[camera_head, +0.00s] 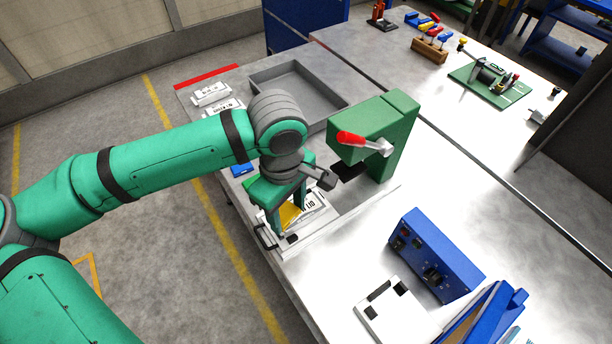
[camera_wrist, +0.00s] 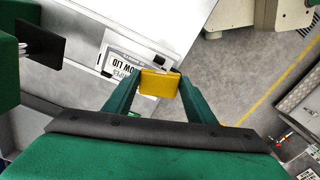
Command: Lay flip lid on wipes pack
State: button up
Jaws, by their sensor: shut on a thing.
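The flip lid (camera_head: 289,216) is a small yellow piece. My gripper (camera_head: 290,212) points down and is shut on it. In the wrist view the yellow lid (camera_wrist: 160,83) sits between the two green fingertips (camera_wrist: 158,86). The wipes pack (camera_head: 316,201) is white with a black-lettered label and lies at the table's near edge, partly hidden by my gripper. In the wrist view the pack (camera_wrist: 122,70) lies beyond the lid, which overlaps its edge in the picture. I cannot tell whether lid and pack touch.
A green press (camera_head: 398,125) with a red-tipped lever (camera_head: 352,138) stands just right of my gripper. A grey tray (camera_head: 338,101) and white packs (camera_head: 211,94) lie farther back. A blue control box (camera_head: 435,256) stands at front right. A small blue piece (camera_head: 240,170) lies left of my gripper.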

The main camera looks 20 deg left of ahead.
jog(key=shift+w+d+f+m, duration=0.2)
jog(key=shift+w+f+m, duration=0.55)
jog(key=shift+w+f, duration=0.85)
jog(key=shift+w+d+f+m, duration=0.2)
jog(key=shift+w+f+m, duration=0.55)
jog(key=shift+w+f, duration=0.8)
jog(key=shift+w+d+f, duration=0.2)
jog(key=shift+f, duration=0.05)
jog(key=shift+a+f, duration=0.1)
jog(key=shift+a, duration=0.1)
jog(key=shift+s, duration=0.15)
jog(key=shift+w+f, duration=0.2)
jog(key=shift+f, duration=0.1)
